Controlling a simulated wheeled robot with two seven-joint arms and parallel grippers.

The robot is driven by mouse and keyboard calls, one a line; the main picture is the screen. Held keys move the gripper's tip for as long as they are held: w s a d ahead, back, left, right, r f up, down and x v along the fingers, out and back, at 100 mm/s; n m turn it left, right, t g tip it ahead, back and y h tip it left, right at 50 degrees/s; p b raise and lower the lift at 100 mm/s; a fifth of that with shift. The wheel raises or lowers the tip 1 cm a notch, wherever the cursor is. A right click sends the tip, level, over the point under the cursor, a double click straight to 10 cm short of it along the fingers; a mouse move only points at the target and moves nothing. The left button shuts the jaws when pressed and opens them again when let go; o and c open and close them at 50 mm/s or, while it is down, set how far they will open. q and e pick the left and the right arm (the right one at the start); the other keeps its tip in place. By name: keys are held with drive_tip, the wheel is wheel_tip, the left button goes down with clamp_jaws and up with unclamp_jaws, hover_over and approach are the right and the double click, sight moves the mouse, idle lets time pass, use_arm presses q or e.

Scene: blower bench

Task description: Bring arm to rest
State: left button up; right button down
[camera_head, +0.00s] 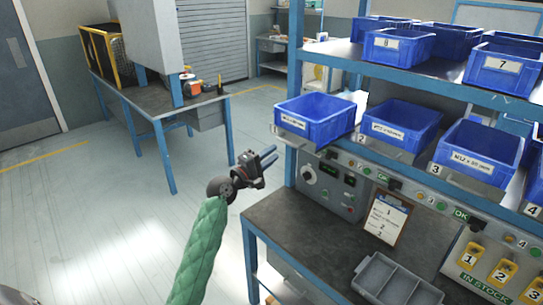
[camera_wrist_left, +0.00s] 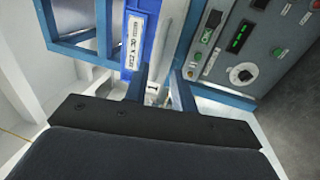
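My left arm, in a green quilted sleeve, comes in from the bottom of the head view. Its gripper (camera_head: 268,156) is in free air left of the shelf rack, just below and left of the first blue bin (camera_head: 315,118). In the left wrist view the two fingers (camera_wrist_left: 165,90) stand apart with nothing between them. Beyond them show the label 1 and the blue bin (camera_wrist_left: 136,40) with its white label. My right gripper is in neither view.
A blue-framed workbench (camera_head: 320,240) with a grey divided tray (camera_head: 395,282) and a clipboard (camera_head: 387,218) stands at the right. A control panel (camera_head: 330,188) is under the shelf. Another table (camera_head: 165,110) stands at the back left. Open floor (camera_head: 110,215) lies to the left.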

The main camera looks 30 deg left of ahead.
use_arm(q)
drive_tip(key=shift+f, duration=0.1)
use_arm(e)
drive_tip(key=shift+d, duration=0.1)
